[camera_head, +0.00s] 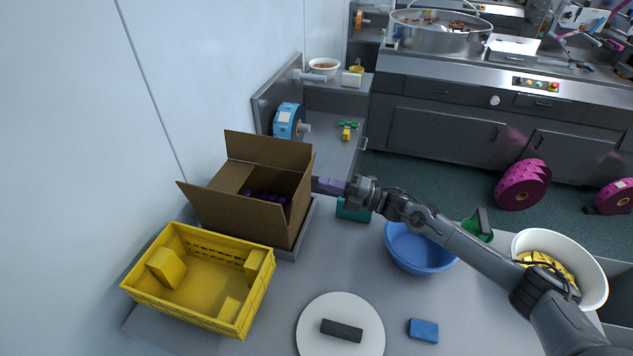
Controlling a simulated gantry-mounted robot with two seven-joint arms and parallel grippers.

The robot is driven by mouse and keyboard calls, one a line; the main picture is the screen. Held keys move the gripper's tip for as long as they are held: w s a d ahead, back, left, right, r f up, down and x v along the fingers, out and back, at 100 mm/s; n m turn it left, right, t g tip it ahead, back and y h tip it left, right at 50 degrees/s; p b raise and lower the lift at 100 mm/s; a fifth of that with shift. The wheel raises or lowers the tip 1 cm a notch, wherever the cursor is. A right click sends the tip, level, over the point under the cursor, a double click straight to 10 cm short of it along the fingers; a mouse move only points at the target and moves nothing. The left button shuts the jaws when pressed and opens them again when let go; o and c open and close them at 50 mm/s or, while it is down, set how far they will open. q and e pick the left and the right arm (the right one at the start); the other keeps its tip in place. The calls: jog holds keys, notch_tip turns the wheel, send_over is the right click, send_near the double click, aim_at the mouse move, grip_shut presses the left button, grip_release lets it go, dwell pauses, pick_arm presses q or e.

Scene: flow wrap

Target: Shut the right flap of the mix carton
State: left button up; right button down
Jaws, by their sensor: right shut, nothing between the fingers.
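The mix carton (240,216) is an open brown box left of centre, with dark purple items (267,198) inside. Its back flap (268,150) stands up, and a panel on the left (231,177) lies inward over part of the opening. A front panel leans outward towards the yellow crate. The right flap cannot be told clearly from the right side (301,205). My right gripper (318,184), with purple-grey fingers, is shut and empty at the carton's right side, level with its upper part. I cannot tell whether it touches the cardboard. My left gripper is not in view.
A yellow crate (190,318) with yellow blocks stands in front of the carton. A teal block (352,212) and a blue bowl (418,252) lie near my right arm. A white disc (312,335) with a dark bar and a blue sponge (424,330) are in front.

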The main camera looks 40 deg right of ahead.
aim_at(305, 177)
jog(key=shift+x, duration=1.7)
jog(key=shift+s, duration=0.1)
